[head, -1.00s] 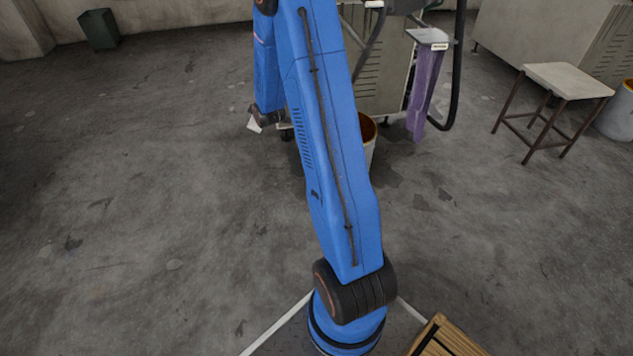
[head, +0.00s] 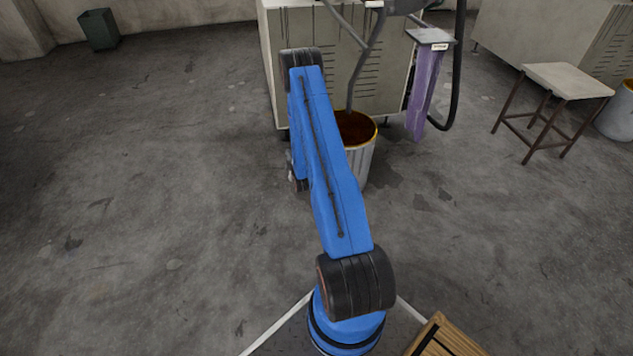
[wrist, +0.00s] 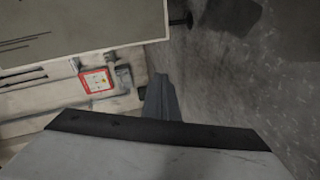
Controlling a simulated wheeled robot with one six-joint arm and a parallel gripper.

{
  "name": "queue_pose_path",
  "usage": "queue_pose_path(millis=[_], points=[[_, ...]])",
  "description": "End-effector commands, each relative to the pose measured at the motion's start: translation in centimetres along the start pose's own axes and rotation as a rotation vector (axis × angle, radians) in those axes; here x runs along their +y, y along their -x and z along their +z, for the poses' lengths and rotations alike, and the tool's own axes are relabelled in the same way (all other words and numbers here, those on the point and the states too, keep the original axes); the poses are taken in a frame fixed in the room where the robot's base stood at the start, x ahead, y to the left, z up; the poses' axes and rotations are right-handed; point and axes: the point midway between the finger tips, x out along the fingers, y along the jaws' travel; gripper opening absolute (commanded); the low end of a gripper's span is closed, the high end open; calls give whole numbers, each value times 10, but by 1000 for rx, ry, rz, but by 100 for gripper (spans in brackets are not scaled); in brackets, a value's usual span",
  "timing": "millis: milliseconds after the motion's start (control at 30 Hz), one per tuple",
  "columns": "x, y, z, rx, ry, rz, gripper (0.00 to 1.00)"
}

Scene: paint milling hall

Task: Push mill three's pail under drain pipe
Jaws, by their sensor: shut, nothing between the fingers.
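The pail (head: 364,166), light grey with a yellowish rim and dark reddish-brown inside, stands upright on the floor before a mill cabinet (head: 391,75). My arm covers its left side. A thin grey drain pipe (head: 362,68) slants down from the mill; its lower end shows against the pail's far rim, and I cannot tell its exact height or offset. My gripper is mostly hidden behind my arm, left of the pail, in the head view. In the wrist view its narrow grey fingers (wrist: 161,99) are shut and empty. I cannot tell whether it touches the pail.
A purple strip (head: 423,90) and black hose (head: 459,70) hang right of the pail. A stool (head: 562,80) and another pail (head: 617,115) stand farther right. A wooden slatted thing (head: 446,338) is at the front. A dark bin (head: 98,29) is far left. The left floor is clear.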

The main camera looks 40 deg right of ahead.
Motion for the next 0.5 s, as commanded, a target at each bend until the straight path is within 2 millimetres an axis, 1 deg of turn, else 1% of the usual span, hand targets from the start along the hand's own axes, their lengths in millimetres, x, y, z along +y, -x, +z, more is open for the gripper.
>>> queue_pose_path(millis=[33, 267, 300, 500], points=[[-17, 2, 13, -6, 15, 11, 0], [-79, 20, 60, -25, 102, 93, 0], [-90, 25, 68, -29, 117, 107, 0], [-141, 54, 102, -54, 190, 176, 0]])
